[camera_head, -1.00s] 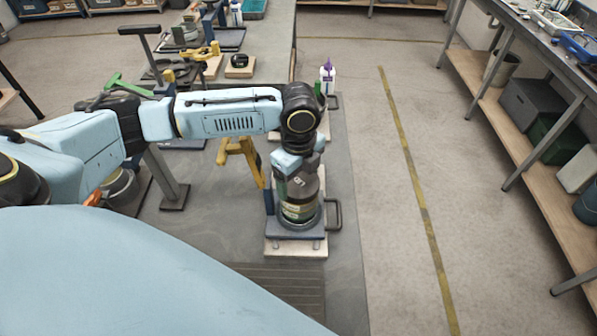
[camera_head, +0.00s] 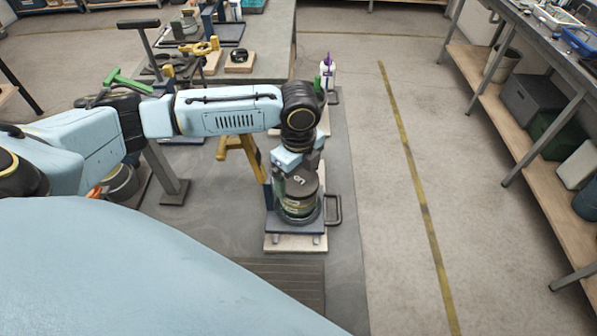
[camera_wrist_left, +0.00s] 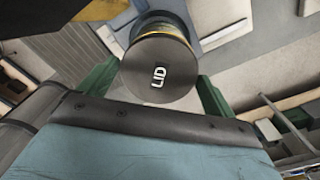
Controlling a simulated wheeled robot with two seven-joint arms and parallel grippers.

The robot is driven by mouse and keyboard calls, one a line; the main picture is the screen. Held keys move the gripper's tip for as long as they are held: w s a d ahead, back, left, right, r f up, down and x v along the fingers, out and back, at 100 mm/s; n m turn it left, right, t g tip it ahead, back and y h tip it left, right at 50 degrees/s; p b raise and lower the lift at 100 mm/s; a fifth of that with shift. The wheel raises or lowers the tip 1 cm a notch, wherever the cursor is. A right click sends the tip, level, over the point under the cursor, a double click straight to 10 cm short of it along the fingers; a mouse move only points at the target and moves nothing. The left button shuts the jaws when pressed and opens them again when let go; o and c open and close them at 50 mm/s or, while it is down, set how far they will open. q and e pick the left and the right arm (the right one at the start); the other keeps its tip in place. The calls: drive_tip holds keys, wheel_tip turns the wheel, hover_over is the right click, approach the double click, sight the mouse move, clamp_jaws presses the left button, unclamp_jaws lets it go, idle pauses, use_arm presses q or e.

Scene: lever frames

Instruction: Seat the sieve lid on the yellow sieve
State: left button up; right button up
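The sieve lid (camera_head: 299,184) is a dark round disc marked "LID" and sits at the top of the sieve stack. It shows face-on in the left wrist view (camera_wrist_left: 158,72). A yellowish band of the yellow sieve (camera_wrist_left: 160,29) shows beyond its rim; whether the lid is fully down on it is hard to tell. The stack stands on a blue base (camera_head: 282,229). My left gripper (camera_head: 298,172) is over the stack. My right gripper is not in view.
A dark side handle (camera_head: 335,210) juts out right of the base. A yellow stand (camera_head: 240,150) is just left of the stack. A white bottle with a purple top (camera_head: 327,72) stands behind.

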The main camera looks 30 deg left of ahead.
use_arm(q)
drive_tip(key=shift+o, duration=0.7)
wheel_tip(320, 180, up, 13)
drive_tip(key=shift+r, duration=0.2)
